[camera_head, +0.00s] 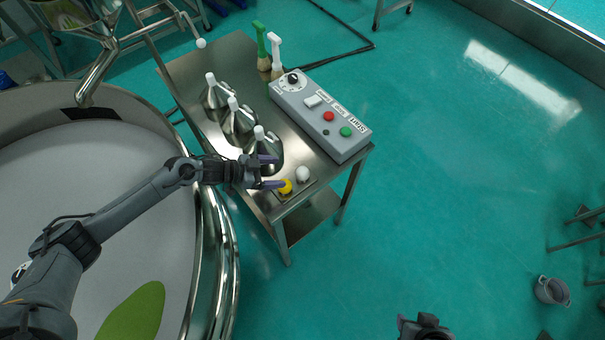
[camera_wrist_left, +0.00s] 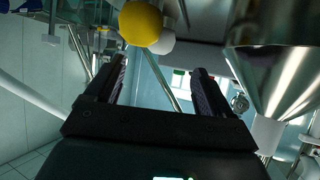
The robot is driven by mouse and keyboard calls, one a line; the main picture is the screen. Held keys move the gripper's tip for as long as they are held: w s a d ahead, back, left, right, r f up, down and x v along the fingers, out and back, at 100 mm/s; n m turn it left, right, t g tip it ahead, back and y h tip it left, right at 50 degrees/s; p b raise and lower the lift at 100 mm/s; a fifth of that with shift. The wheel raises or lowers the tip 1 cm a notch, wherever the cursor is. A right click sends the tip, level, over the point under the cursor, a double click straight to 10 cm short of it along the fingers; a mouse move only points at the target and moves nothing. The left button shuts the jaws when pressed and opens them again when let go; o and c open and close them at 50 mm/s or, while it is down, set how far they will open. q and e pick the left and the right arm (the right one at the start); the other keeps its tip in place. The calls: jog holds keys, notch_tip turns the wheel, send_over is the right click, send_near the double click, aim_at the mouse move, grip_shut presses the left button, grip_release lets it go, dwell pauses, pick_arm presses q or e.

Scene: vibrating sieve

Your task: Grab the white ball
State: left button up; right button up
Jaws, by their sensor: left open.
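The white ball (camera_head: 302,174) sits on a small tray (camera_head: 312,187) at the near corner of the steel table. The yellow ball (camera_head: 286,187) is beside it, nearer my left gripper. My left gripper (camera_head: 272,171) is open and empty, its purple-tipped fingers pointing right toward the balls. In the left wrist view, the yellow ball (camera_wrist_left: 140,24) is at the top, partly hiding the white ball (camera_wrist_left: 165,42) behind it. Both are beyond the open fingers (camera_wrist_left: 160,68). At the bottom edge of the head view is a dark part of my right arm; its jaws cannot be made out.
The steel table (camera_head: 190,68) also holds several metal funnel-shaped vessels (camera_head: 239,122) with white tops, a grey control box (camera_head: 318,118) and two brushes (camera_head: 275,52). The large round sieve (camera_head: 222,255) is left of the table. Floor to the right is mostly clear.

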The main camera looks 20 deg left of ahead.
aim_at(298, 172)
pick_arm(q)
jog(key=shift+p+x, duration=0.3)
jog(key=shift+x, duration=3.8)
jog(key=shift+d+r, duration=0.1)
jog(key=shift+r, duration=0.05)
jog(key=c, duration=1.1)
